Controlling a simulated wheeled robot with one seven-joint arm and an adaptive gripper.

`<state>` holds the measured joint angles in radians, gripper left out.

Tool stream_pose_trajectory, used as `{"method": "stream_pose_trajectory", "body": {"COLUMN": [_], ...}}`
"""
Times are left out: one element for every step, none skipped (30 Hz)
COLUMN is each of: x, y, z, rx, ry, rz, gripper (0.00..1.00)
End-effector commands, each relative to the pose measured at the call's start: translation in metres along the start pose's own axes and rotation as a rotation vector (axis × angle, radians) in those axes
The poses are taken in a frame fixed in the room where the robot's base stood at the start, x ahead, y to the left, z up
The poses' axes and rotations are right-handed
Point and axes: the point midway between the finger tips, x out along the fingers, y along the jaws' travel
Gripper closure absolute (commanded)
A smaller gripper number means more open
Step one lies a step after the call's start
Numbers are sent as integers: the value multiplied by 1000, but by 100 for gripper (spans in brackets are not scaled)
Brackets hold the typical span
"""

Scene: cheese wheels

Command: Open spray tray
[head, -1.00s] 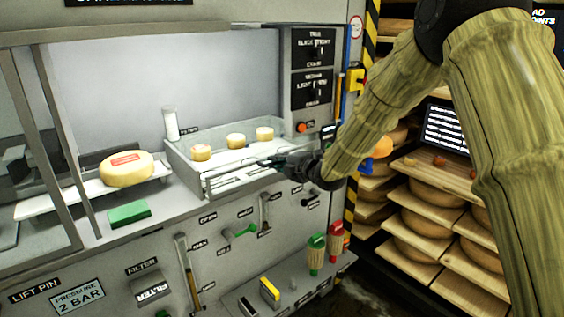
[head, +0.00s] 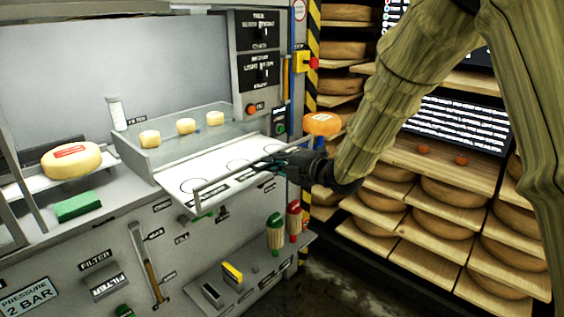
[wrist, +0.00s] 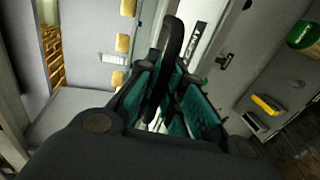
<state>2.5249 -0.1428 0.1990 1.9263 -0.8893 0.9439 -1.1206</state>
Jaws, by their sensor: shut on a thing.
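The spray tray (head: 210,172) is a white sliding tray with dark circles on it, in the head view. It is pulled out from the machine, in front of a clear-walled box (head: 172,147). A bar handle (head: 222,180) runs along its front edge. My gripper (head: 278,163) comes from the right and is shut on the handle near its right end. In the wrist view the teal-padded fingers (wrist: 172,95) are on either side of a dark bar (wrist: 172,60). My gripper hides the tray's right front corner. Three small cheeses (head: 186,126) are in the box behind the tray.
A large cheese wheel (head: 71,160) and a green block (head: 78,205) are on the left. A lower ledge (head: 240,265) holds a yellow block (head: 233,273) and red and green bottles (head: 275,232). Shelves of cheese wheels (head: 450,195) stand close on the right.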

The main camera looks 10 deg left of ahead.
Motion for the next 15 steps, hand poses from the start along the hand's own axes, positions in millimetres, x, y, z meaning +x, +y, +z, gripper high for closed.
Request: {"method": "stream_pose_trajectory", "body": {"x": [0, 0, 0, -1, -1, -1, -1, -1, -1, -1, -1, -1, -1, -1, -1], "y": [0, 0, 0, 0, 0, 0, 0, 0, 0, 0, 0, 0, 0, 0, 0], "z": [0, 0, 1, 1, 1, 1, 1, 1, 1, 1, 1, 1, 1, 1, 1], "rx": [0, 0, 0, 0, 0, 0, 0, 0, 0, 0, 0, 0, 0, 0, 0], "ry": [-1, 0, -1, -1, -1, -1, -1, -1, -1, -1, -1, -1, -1, -1, -1], "rz": [0, 0, 0, 0, 0, 0, 0, 0, 0, 0, 0, 0, 0, 0, 0], "gripper": [100, 100, 100, 100, 100, 100, 100, 100, 87, 82, 76, 69, 69, 69, 69]}}
